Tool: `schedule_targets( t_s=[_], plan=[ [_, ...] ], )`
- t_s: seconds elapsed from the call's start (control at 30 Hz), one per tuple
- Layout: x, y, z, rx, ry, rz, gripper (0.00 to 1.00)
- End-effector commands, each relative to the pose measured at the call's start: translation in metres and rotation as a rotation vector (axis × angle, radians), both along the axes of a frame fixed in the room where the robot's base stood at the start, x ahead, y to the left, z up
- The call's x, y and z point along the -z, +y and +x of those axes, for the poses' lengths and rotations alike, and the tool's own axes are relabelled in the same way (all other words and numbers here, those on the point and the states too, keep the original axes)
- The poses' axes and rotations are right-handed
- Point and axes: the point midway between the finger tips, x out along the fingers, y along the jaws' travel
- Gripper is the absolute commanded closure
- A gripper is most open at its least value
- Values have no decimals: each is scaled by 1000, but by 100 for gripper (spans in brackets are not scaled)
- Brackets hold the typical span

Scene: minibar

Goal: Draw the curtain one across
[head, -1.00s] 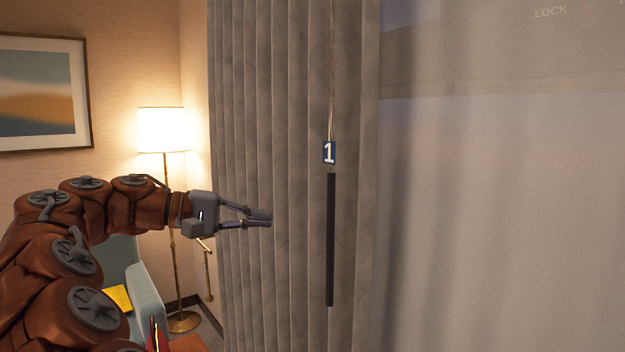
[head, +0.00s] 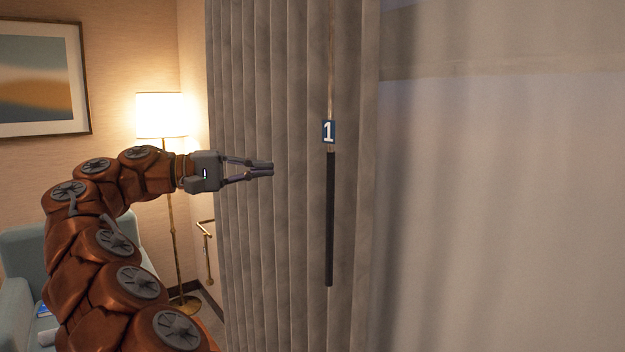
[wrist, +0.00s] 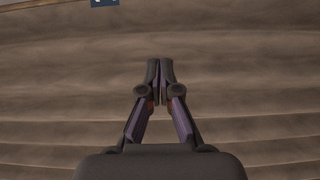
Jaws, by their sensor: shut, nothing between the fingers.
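The curtain (head: 290,250) is grey-brown and hangs in tight vertical folds at the middle of the head view. Its folds fill the wrist view (wrist: 60,80). A dark wand (head: 330,220) hangs in front of it on a thin cord, with a blue tag marked 1 (head: 328,132) at its top. In the wrist view only the lower edge of the blue tag (wrist: 105,3) shows at the top. My gripper (head: 270,169) is shut and empty, to the left of the wand and apart from it in the picture, in front of the curtain folds.
A sheer pale panel (head: 500,200) covers the right side. A lit floor lamp (head: 162,115), a brass handle-like fitting (head: 207,240), a blue-grey armchair (head: 20,290) and a framed picture (head: 40,78) are at the left.

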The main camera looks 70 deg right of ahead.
Motion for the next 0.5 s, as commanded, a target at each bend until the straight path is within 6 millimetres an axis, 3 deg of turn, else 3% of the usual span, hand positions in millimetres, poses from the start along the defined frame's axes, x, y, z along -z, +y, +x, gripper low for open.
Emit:
schedule_targets(
  t_s=[0.5],
  plan=[
    [3,-13,-19,2,2,0,100]
  ],
)
